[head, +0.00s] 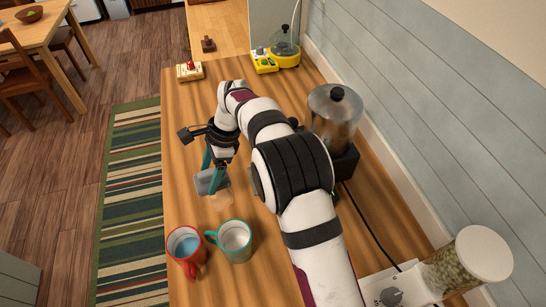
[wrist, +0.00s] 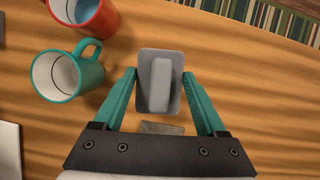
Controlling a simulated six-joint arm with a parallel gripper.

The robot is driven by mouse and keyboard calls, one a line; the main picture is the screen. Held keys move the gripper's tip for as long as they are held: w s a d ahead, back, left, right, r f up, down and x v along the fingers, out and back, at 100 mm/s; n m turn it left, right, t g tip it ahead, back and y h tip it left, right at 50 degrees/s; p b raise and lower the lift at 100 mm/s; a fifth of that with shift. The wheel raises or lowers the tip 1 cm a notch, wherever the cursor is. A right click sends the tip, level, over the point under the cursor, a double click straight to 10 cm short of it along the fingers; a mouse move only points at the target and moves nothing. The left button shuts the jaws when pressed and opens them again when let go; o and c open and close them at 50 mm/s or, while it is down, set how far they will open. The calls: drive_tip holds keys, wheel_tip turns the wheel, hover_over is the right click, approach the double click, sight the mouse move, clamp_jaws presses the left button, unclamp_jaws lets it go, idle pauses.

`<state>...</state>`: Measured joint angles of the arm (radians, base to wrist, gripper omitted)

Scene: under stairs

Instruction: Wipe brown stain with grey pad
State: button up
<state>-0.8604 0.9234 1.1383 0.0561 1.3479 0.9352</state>
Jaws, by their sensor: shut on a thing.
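The grey pad (wrist: 146,91), a rectangular plate with a raised grey handle, is between the teal fingers of my gripper (wrist: 160,76), which is shut on it. In the head view my gripper (head: 210,176) holds the pad (head: 203,184) low at the wooden counter; I cannot tell whether the pad touches the surface. A dull brownish patch, likely the brown stain (wrist: 162,128), shows just below the pad in the wrist view, partly hidden by my gripper. In the head view a faint patch of the stain (head: 224,199) lies to the right of the pad.
A teal mug (head: 236,242) and a red mug (head: 186,250) stand close on the near side. A metal canister appliance (head: 335,115) is right of my arm.

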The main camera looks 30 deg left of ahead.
sight(196, 179)
drive_tip(key=a, duration=0.1)
drive_tip(key=s+a+f, duration=0.1)
drive_tip(key=s+m, duration=0.1)
drive_tip(key=shift+s+a+f, duration=0.2)
drive_tip(key=shift+a+f, duration=0.05)
drive_tip(key=shift+a, duration=0.15)
drive_tip(key=shift+d+f, duration=0.1)
drive_tip(key=shift+f, duration=3.2)
drive_tip(key=shift+w+d+f, duration=0.25)
drive_tip(key=shift+w+f, duration=0.1)
drive_tip(key=shift+f, duration=0.2)
drive_tip(key=shift+w+d, duration=2.45)
drive_tip(key=shift+s+a, duration=2.7)
drive_tip(key=shift+s, duration=0.05)
drive_tip(key=shift+w+a, duration=0.15)
drive_tip(key=shift+w, duration=0.05)
drive_tip(key=shift+w+d, duration=2.7)
drive_tip(key=shift+d, duration=0.05)
drive_tip(key=shift+s+a, duration=2.8)
drive_tip(key=shift+r, duration=4)
